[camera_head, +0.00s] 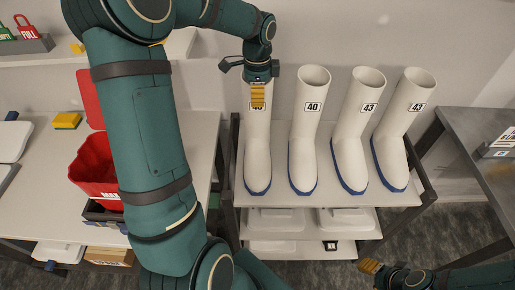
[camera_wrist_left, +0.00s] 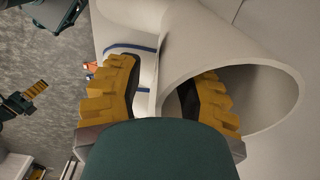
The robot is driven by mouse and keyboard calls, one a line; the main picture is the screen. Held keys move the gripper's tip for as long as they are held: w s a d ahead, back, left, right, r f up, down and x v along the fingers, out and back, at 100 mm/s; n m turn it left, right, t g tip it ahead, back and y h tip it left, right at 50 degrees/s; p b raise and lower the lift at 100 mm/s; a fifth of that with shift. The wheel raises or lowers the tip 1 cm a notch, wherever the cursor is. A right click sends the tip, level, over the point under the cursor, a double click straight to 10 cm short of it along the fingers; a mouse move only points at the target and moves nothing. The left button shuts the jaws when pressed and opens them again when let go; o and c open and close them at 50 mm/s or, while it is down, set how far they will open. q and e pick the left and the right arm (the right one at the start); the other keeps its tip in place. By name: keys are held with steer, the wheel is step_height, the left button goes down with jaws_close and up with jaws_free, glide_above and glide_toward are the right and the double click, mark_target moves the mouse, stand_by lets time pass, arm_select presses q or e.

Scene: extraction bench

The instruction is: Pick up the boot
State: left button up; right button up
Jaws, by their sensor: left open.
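Several white boots with blue soles stand upright in a row on a shelf rack. The leftmost boot (camera_head: 257,150) has its label partly covered by my left gripper (camera_head: 258,95), which points down at its top. In the left wrist view, my left gripper (camera_wrist_left: 168,80) is open. The wall of the boot shaft (camera_wrist_left: 225,60) lies between its yellow fingers, with the right finger in the boot opening and the left finger outside. Contact cannot be told. My right gripper (camera_head: 371,267) is low at the right, away from the boots; its jaw opening is unclear.
To the right stand a boot marked 40 (camera_head: 305,140) and two marked 43 (camera_head: 353,140) (camera_head: 398,140), close together on the rack (camera_head: 275,220). A red bin (camera_head: 92,165) is on the left bench. A grey table (camera_head: 470,125) is at right.

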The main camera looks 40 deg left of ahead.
arm_select(q)
steer(key=shift+f, duration=0.2)
stand_by(0.3)
jaws_close()
